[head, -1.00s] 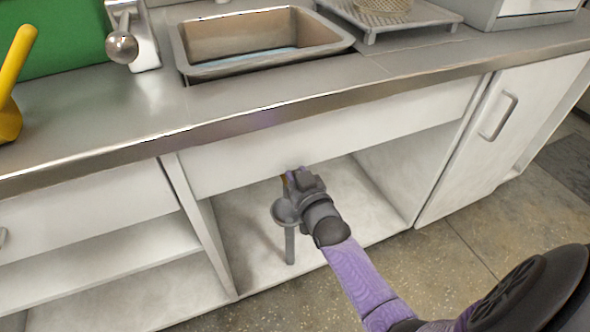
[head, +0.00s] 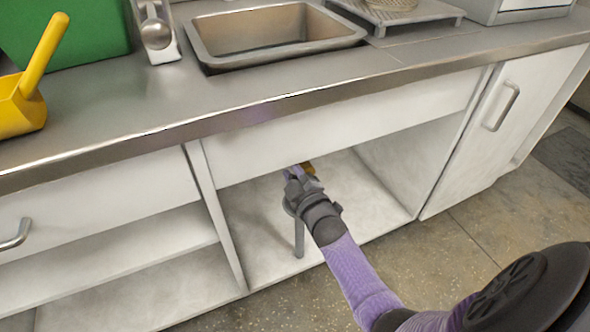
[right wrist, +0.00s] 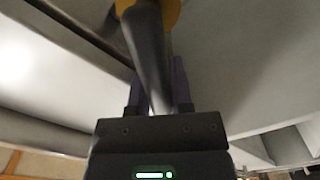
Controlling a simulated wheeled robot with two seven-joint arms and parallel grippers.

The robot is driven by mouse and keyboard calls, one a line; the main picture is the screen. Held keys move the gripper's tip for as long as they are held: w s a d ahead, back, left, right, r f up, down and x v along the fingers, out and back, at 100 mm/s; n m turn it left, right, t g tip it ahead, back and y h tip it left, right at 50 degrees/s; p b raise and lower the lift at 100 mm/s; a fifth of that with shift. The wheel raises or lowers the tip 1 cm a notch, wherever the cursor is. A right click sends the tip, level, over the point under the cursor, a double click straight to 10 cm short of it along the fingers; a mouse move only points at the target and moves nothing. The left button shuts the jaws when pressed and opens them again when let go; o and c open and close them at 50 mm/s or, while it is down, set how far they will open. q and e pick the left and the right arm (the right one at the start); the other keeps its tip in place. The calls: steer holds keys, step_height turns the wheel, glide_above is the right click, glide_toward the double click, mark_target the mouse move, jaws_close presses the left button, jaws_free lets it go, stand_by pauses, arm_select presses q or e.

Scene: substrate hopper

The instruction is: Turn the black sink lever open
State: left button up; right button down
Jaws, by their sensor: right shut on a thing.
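The black lever (right wrist: 148,55) shows in the right wrist view, running from a yellow-orange part (right wrist: 172,12) down between my right gripper's purple fingers (right wrist: 158,85). The fingers are shut on the lever. In the head view my right gripper (head: 297,172) reaches into the open cabinet under the sink (head: 281,63). A bit of yellow (head: 308,167) shows just beyond its fingertips, under the front panel. The lever itself is hidden there by the gripper and panel. My left gripper is not in view.
A grey post (head: 299,240) stands on the cabinet floor just below my right gripper. The white front panel (head: 340,125) hangs above it. A closed door with a handle (head: 501,106) is on the right. A yellow scoop (head: 22,103) lies on the counter.

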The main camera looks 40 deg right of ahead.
arm_select(q)
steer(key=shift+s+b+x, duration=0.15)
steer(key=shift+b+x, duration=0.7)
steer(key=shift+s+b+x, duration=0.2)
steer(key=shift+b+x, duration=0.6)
steer(key=shift+b, duration=0.05)
arm_select(e)
steer(key=shift+w+a+f+n, duration=0.15)
steer(key=shift+f+n, duration=0.4)
steer(key=shift+n, duration=0.7)
steer(key=shift+s+a+f+n, duration=0.15)
steer(key=shift+f+n, duration=0.45)
steer(key=shift+n, duration=0.7)
steer(key=shift+w+a+f+n, duration=0.15)
steer(key=shift+f+n, duration=0.4)
steer(key=shift+n, duration=0.7)
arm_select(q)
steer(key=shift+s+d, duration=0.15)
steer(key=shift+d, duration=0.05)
arm_select(e)
steer(key=c, duration=0.6)
jaws_free()
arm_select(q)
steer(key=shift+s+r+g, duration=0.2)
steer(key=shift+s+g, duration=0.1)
arm_select(e)
steer(key=shift+o, duration=0.4)
